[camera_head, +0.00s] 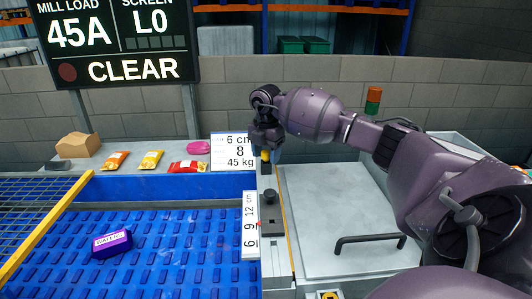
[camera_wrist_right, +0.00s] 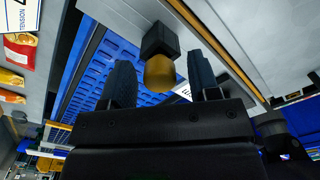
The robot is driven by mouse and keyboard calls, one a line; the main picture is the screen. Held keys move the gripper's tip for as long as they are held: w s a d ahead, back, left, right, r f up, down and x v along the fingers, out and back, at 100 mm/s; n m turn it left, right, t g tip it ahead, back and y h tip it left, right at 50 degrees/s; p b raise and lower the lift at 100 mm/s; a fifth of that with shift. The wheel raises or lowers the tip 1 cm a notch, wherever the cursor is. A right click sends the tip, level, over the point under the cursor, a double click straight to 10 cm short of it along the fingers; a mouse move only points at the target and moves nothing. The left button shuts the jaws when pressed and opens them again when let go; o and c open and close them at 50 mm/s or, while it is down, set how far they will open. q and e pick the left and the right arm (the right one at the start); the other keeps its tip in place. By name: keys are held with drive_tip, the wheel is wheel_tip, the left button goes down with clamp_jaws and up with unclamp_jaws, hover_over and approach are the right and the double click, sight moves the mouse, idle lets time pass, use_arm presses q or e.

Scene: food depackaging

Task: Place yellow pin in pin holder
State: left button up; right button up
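The yellow pin (camera_head: 265,156) shows just below my right gripper (camera_head: 266,149) in the head view, with a black block (camera_head: 266,168) under it. In the right wrist view the rounded yellow end (camera_wrist_right: 160,74) lies between the two dark fingers of my right gripper (camera_wrist_right: 160,76), with gaps on both sides, so the fingers are open around it. The black block also shows there (camera_wrist_right: 158,40), against the yellow end. A dark plate (camera_head: 272,228) with a black knob lies nearer on the rail; I cannot tell which part is the pin holder. My left gripper is not in view.
A white scale marked 6, 9, 12 cm (camera_head: 250,226) stands beside the dark plate. A blue belt (camera_head: 180,270) with a purple box (camera_head: 112,244) lies left. A grey lid with a black handle (camera_head: 370,240) lies right, under my right arm. A sign (camera_head: 233,152) stands behind.

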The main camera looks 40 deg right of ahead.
sight(266, 151)
wheel_tip(266, 151, up, 12)
drive_tip(key=shift+r, duration=0.15)
idle(0.7)
drive_tip(key=shift+r, duration=0.1)
idle(0.4)
